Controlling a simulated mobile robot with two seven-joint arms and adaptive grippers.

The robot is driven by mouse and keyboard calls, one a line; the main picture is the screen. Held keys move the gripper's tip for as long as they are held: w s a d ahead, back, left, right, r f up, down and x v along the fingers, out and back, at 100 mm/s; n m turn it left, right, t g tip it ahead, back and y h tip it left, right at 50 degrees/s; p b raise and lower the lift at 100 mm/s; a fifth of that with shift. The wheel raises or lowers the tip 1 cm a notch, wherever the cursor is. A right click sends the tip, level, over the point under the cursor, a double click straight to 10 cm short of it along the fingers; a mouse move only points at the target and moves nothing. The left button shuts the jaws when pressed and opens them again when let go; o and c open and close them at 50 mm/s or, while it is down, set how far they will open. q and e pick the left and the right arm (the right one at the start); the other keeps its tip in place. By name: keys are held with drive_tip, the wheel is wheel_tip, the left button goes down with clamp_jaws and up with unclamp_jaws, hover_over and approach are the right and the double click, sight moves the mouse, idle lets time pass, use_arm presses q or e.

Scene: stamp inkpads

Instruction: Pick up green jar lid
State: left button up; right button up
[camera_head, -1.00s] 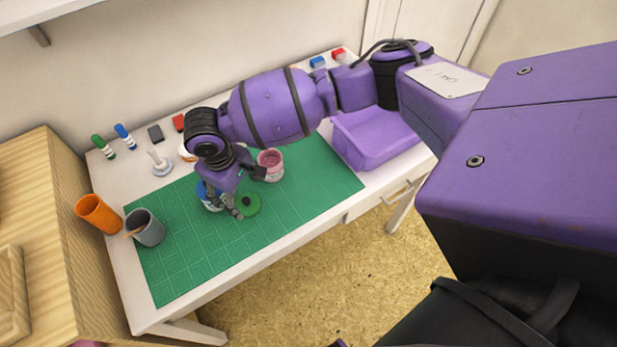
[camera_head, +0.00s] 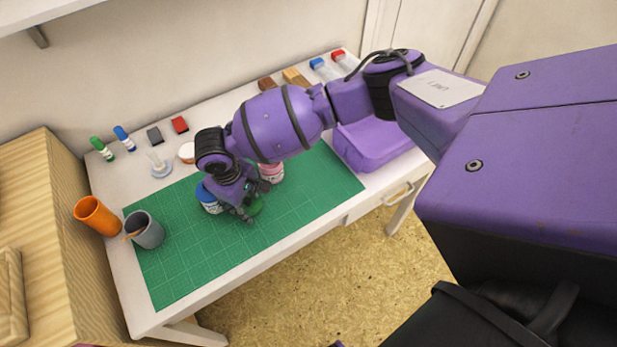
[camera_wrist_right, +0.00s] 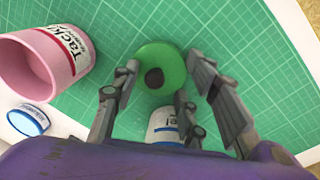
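The green jar lid (camera_wrist_right: 167,62), a round disc with a dark knob, lies on the green cutting mat (camera_wrist_right: 225,30). In the head view the lid (camera_head: 256,207) is partly hidden by my right gripper (camera_head: 247,212). In the right wrist view my right gripper (camera_wrist_right: 160,82) is open, its fingers on either side of the lid and apart; I cannot tell whether they touch it. My left gripper is not in view.
A grey cup (camera_head: 147,231) and an orange cup (camera_head: 97,215) stand at the left. The front of the mat is clear.

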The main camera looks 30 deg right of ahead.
drive_tip(key=shift+d, duration=0.15)
drive_tip(key=shift+c, duration=0.7)
